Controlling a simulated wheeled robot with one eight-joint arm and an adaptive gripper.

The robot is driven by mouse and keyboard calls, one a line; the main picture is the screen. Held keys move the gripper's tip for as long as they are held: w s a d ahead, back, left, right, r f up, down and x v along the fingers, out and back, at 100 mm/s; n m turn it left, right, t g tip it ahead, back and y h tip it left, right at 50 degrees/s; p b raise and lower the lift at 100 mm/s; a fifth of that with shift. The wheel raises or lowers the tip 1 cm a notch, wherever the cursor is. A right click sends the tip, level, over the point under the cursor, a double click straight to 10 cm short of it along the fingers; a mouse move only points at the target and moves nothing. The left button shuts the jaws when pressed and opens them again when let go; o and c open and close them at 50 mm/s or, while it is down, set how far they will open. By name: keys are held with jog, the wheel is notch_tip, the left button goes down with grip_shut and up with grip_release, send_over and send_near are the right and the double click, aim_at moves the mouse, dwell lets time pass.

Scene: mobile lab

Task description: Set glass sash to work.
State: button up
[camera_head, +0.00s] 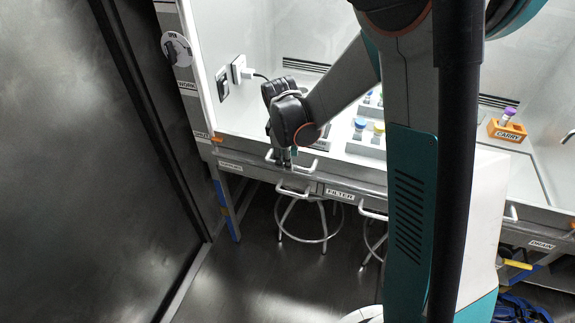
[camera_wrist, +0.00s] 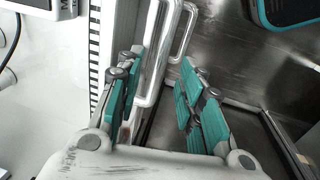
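The glass sash is clear and hard to make out. A white bar handle (camera_head: 303,169) lies along the cabinet's front edge, and I take it as the sash's handle. My gripper (camera_head: 284,161) points down at the left part of this handle. In the wrist view, my gripper (camera_wrist: 158,100) is open, with its teal pads apart. A white handle (camera_wrist: 156,60) runs between the fingers; whether a pad touches it I cannot tell. A WORK label (camera_head: 188,86) is on the left post, with another label (camera_head: 200,134) lower down near an orange tab (camera_head: 217,139).
A FILTER drawer front (camera_head: 340,194) and its handle (camera_head: 293,191) sit below the edge. Stools (camera_head: 303,238) stand underneath. Inside are capped vials (camera_head: 360,126) and an orange CARRY rack (camera_head: 507,131). A round OPEN dial (camera_head: 176,49) is at upper left. A dark wall (camera_head: 80,170) stands left.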

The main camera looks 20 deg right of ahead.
jog(key=shift+w+d+f+b, duration=0.1)
jog(key=shift+w+f+b, duration=0.1)
jog(key=shift+f, duration=0.65)
jog(key=shift+w+d+f+b, duration=0.1)
jog(key=shift+f+b, duration=0.1)
jog(key=shift+f, duration=0.6)
grip_shut()
jog(key=shift+r, duration=0.1)
notch_tip(320, 180, up, 20)
jog(key=p, duration=1.1)
jog(key=shift+p, duration=0.3)
grip_release()
